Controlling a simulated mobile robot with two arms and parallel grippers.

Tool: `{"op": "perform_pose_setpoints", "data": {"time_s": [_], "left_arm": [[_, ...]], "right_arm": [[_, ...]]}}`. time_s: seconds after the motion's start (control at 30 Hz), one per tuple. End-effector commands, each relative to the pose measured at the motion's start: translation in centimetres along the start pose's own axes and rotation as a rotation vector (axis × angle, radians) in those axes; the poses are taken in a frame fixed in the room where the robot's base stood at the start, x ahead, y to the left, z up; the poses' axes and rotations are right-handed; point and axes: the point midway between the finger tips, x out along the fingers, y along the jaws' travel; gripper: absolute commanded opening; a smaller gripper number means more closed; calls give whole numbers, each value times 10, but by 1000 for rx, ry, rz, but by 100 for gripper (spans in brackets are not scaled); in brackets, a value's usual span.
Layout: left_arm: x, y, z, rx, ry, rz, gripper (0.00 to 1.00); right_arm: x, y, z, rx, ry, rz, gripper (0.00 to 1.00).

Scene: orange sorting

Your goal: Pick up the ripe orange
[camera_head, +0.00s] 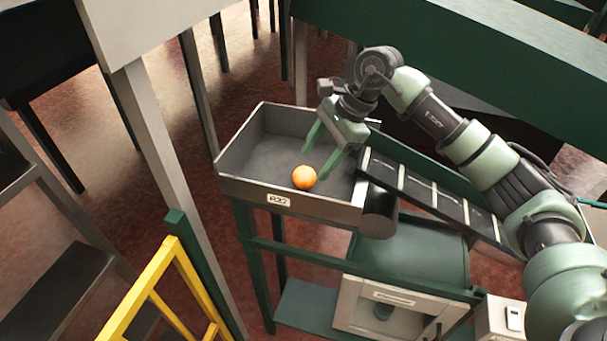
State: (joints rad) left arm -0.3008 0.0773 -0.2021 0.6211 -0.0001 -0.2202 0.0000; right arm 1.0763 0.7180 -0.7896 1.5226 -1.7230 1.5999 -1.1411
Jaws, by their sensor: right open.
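A single orange (304,177) lies in the grey metal tray (240,183), near its front wall and right of the tray's middle. My right gripper (316,164) reaches in from the right over the tray. Its two green fingers are spread apart and point down toward the orange. The orange appears just in front of and between the fingertips; I cannot tell whether they touch it. My left gripper is not in view.
A white-framed cabinet (390,308) stands below. A yellow rail (150,280) is at lower left. Green beams and pale posts surround the tray.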

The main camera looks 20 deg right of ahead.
Motion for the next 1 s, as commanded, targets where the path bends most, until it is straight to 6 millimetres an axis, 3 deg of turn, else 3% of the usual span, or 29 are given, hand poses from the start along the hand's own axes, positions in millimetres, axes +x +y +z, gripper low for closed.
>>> {"op": "perform_pose_setpoints", "data": {"time_s": [0.3, 0.63, 0.83, 1.0], "left_arm": [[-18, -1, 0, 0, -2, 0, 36], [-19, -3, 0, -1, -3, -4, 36], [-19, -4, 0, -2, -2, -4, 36], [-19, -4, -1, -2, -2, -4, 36]], "right_arm": [[43, 0, 2, 1, -3, 3, 60], [53, 0, 1, 1, -2, -1, 60], [53, 0, 1, 1, -3, -1, 6], [52, 0, 1, 1, -3, -2, 6]]}}
